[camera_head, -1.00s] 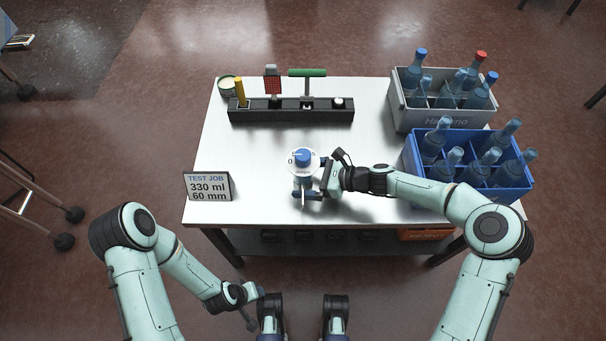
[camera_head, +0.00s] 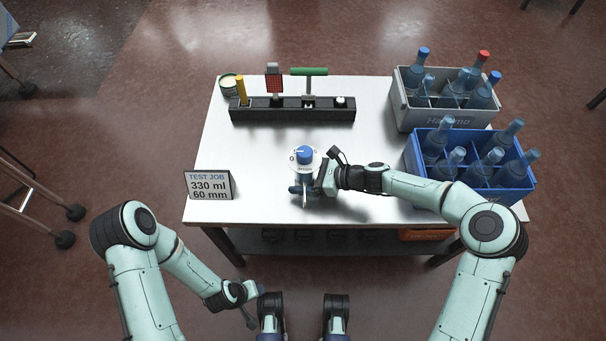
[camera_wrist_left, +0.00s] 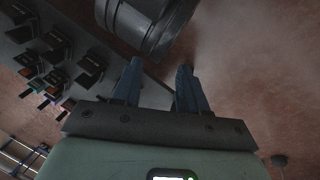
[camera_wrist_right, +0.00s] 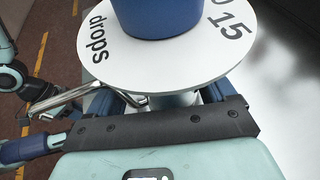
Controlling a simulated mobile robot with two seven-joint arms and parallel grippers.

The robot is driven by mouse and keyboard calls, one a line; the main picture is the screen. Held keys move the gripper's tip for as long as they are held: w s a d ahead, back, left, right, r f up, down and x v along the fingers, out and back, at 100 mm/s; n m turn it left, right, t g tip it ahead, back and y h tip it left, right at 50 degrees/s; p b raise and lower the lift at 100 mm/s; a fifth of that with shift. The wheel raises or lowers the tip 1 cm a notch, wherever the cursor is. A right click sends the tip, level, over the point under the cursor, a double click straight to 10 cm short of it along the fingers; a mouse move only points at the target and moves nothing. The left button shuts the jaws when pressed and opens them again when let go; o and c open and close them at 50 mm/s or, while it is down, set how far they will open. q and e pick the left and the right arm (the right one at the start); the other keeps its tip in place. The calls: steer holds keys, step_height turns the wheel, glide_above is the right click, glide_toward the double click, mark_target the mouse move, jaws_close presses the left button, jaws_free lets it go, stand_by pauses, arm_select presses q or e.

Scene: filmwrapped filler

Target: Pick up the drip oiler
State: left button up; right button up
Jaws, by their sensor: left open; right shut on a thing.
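The drip oiler (camera_head: 305,157) stands upright near the table's front, with a blue knob on a round white dial. In the right wrist view its dial (camera_wrist_right: 85,45), marked "drops" and "15", fills the upper middle. My right gripper (camera_head: 307,188) reaches in from the right and is shut on the oiler below the dial. The dial hides most of the fingers' contact in the right wrist view. My left gripper (camera_wrist_left: 160,72) is open and empty, low in front of the table; its fingers show apart in the left wrist view.
A black rack (camera_head: 270,116) holding several tools lies at the table's back. A grey crate (camera_head: 425,118) and a blue crate (camera_head: 500,201) of bottles stand right, near my right arm. A "TEST JOB" sign (camera_head: 208,185) stands front left. The table (camera_head: 240,150) is clear left of the oiler.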

arm_select(q)
steer(key=s+d+r+g+h+p, duration=0.1)
steer(key=s+d+r+g+p, duration=0.1)
steer(key=s, duration=0.5)
step_height(320, 180, up, 4)
steer(key=d+p, duration=0.1)
steer(key=p, duration=0.1)
steer(key=shift+d+p, duration=0.15)
steer(key=shift+p, duration=0.2)
arm_select(e)
step_height(320, 180, up, 20)
steer(key=shift+f, duration=0.1)
arm_select(q)
steer(key=shift+f, duration=0.1)
